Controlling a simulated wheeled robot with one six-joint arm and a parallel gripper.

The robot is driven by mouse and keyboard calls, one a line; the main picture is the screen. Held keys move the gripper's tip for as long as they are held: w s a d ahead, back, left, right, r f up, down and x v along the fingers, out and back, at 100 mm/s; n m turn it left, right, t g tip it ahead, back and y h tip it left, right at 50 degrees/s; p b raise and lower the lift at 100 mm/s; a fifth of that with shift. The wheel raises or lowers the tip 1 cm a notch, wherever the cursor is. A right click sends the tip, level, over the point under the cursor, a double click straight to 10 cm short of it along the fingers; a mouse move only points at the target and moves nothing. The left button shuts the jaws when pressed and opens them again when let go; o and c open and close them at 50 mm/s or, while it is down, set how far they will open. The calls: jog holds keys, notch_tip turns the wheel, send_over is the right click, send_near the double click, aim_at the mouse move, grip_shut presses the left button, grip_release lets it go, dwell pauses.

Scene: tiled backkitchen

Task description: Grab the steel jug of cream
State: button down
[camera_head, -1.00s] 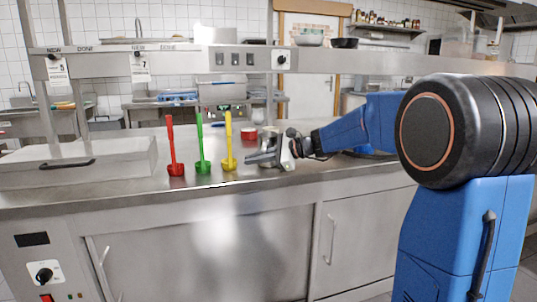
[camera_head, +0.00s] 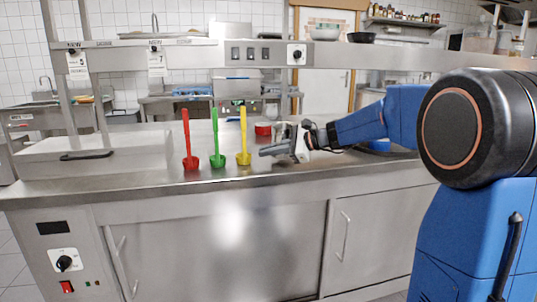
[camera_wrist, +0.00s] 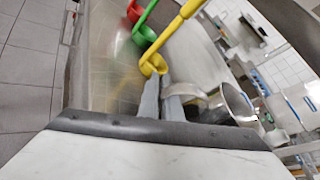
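The steel jug (camera_wrist: 236,103) is an open-topped metal cup at the right of the wrist view. Its pale curved handle (camera_wrist: 194,98) faces my fingers. In the head view the jug (camera_head: 284,131) stands on the counter, mostly hidden behind my gripper. My gripper (camera_head: 264,151) is low over the counter, its fingers pointing left. In the wrist view its two grey fingers (camera_wrist: 162,98) have a narrow gap between them, with nothing clearly held. The right finger is close beside the jug's handle; I cannot tell whether they touch.
Red (camera_head: 187,140), green (camera_head: 217,140) and yellow (camera_head: 244,138) long-handled ladles stand left of my gripper, the yellow one close to my fingertips. A red container (camera_head: 263,129) is behind. A metal shelf (camera_head: 200,55) spans above the counter (camera_head: 130,188), whose front strip is clear.

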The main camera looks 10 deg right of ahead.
notch_tip(320, 180, up, 2)
jog(key=shift+r, duration=0.2)
jog(key=s+d, duration=1)
jog(key=d, duration=0.4)
jog(key=shift+s+d, duration=0.25)
dwell(0.6)
jog(key=shift+d, duration=0.1)
